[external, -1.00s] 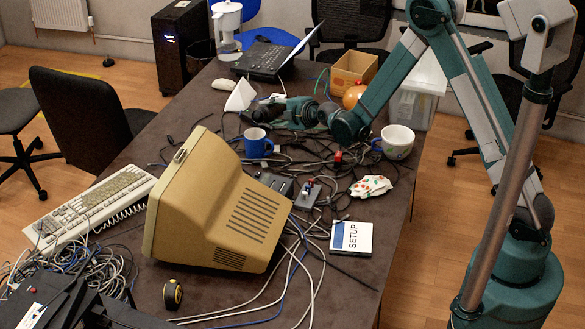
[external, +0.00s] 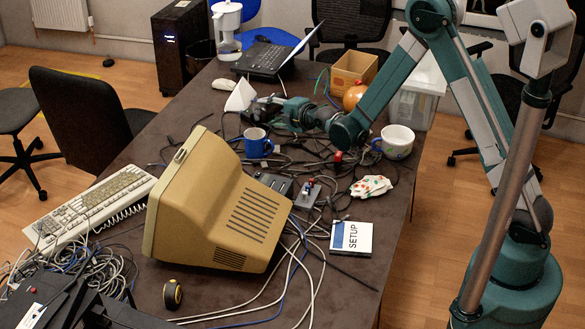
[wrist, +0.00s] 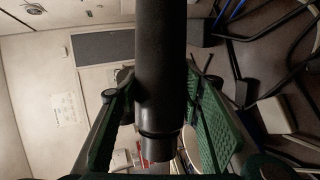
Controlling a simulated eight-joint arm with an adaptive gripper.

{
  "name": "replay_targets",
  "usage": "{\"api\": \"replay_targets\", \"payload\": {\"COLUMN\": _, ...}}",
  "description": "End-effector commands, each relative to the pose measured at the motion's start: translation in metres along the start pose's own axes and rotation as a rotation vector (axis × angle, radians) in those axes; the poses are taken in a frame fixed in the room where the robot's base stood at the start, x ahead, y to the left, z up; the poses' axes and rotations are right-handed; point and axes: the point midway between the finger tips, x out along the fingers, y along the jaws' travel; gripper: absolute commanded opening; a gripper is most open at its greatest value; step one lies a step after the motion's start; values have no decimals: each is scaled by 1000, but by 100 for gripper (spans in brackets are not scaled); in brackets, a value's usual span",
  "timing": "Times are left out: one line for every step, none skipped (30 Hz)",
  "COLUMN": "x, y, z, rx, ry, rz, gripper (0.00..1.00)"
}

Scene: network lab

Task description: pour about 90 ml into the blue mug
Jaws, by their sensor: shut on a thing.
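The blue mug (external: 257,143) stands upright on the dark table in the external view; its inside is too small to read. My gripper (external: 262,108) is above and slightly behind the mug in that picture. It is shut on a dark cylindrical container, small and partly hidden by the fingers there. In the wrist view the dark container (wrist: 161,65) runs between my two green-padded fingers, with a narrower end at the bottom of the picture. I cannot see any liquid or stream.
A white patterned bowl-like cup (external: 397,141) stands to the right. A beige monitor (external: 215,207) fills the table's front. Tangled cables surround the mug.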

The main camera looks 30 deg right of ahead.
Motion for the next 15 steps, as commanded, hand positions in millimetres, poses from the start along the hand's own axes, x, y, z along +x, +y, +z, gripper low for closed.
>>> {"api": "replay_targets", "payload": {"x": 0, "y": 0, "z": 0, "rx": -7, "ry": -2, "rz": 3, "gripper": 14}}
{"api": "replay_targets", "payload": {"x": 0, "y": 1, "z": 0, "rx": -10, "ry": -3, "rz": 4, "gripper": 14}}
{"api": "replay_targets", "payload": {"x": 0, "y": 1, "z": 0, "rx": -14, "ry": -4, "rz": 6, "gripper": 14}}
{"api": "replay_targets", "payload": {"x": -1, "y": 2, "z": 0, "rx": -18, "ry": -5, "rz": 7, "gripper": 14}}
{"api": "replay_targets", "payload": {"x": -1, "y": 2, "z": 0, "rx": -21, "ry": -6, "rz": 9, "gripper": 14}}
{"api": "replay_targets", "payload": {"x": -1, "y": 2, "z": -1, "rx": -26, "ry": -8, "rz": 11, "gripper": 14}}
{"api": "replay_targets", "payload": {"x": -1, "y": 2, "z": -1, "rx": -30, "ry": -9, "rz": 12, "gripper": 14}}
{"api": "replay_targets", "payload": {"x": -1, "y": 3, "z": -1, "rx": -34, "ry": -10, "rz": 14, "gripper": 14}}
{"api": "replay_targets", "payload": {"x": -1, "y": 3, "z": -1, "rx": -37, "ry": -11, "rz": 15, "gripper": 14}}
{"api": "replay_targets", "payload": {"x": -1, "y": 4, "z": 0, "rx": -40, "ry": -12, "rz": 17, "gripper": 14}}
{"api": "replay_targets", "payload": {"x": -2, "y": 4, "z": 0, "rx": -43, "ry": -13, "rz": 18, "gripper": 14}}
{"api": "replay_targets", "payload": {"x": -2, "y": 4, "z": 0, "rx": -48, "ry": -14, "rz": 20, "gripper": 14}}
{"api": "replay_targets", "payload": {"x": -2, "y": 5, "z": 1, "rx": -50, "ry": -15, "rz": 21, "gripper": 14}}
{"api": "replay_targets", "payload": {"x": -2, "y": 5, "z": 0, "rx": -51, "ry": -15, "rz": 21, "gripper": 14}}
{"api": "replay_targets", "payload": {"x": -2, "y": 5, "z": 1, "rx": -51, "ry": -15, "rz": 21, "gripper": 14}}
